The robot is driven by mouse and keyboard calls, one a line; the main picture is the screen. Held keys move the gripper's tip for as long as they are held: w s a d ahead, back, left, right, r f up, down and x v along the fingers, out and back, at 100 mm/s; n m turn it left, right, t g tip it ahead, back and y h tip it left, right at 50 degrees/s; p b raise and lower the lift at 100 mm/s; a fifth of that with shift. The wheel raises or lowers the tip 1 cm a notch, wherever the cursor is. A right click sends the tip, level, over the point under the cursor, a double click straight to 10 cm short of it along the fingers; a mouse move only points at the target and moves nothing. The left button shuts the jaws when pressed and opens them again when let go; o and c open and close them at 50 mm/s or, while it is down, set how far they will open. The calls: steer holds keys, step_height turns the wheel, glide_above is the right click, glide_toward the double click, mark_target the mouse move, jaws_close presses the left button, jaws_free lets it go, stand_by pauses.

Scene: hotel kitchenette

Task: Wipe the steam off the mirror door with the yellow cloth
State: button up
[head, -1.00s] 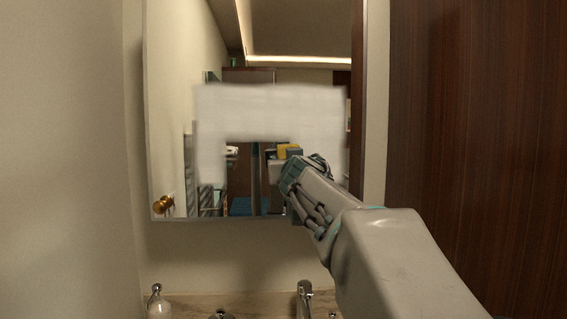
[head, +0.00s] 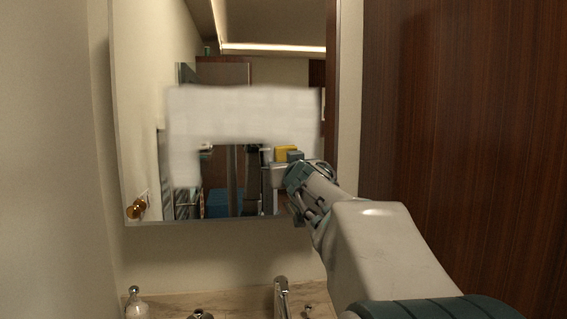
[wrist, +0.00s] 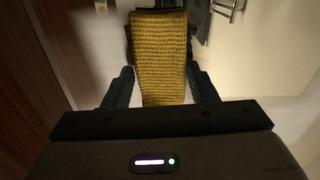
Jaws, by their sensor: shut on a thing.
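The mirror door (head: 232,72) hangs on the wall ahead, with a gold knob (head: 137,208) at its lower left. White steam (head: 235,115) covers a band across its middle, with a leg down the left and a shorter one at the right. Below the band, between the legs, the glass is clear. My gripper (head: 297,178) is at the lower right of the mirror. In the wrist view my gripper (wrist: 163,88) is shut on the yellow cloth (wrist: 160,50), which sits between the fingers. In the head view the cloth shows only as a reflection; its contact with the glass is hidden.
A dark wood panel (head: 465,130) stands close on the right, and a pale wall (head: 50,170) on the left. Below the mirror are a counter (head: 165,302) with a faucet (head: 282,295) and a soap bottle (head: 135,305).

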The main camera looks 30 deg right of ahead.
steer(key=shift+s+d+r+p, duration=0.1)
steer(key=shift+s+d+p, duration=0.1)
steer(key=shift+d+p, duration=0.2)
steer(key=shift+s+d+r+p, duration=0.15)
steer(key=shift+d+p, duration=0.15)
steer(key=shift+d, duration=0.15)
steer(key=shift+s+d+f+p, duration=0.2)
steer(key=shift+s+d+p, duration=0.1)
steer(key=shift+d+p, duration=0.4)
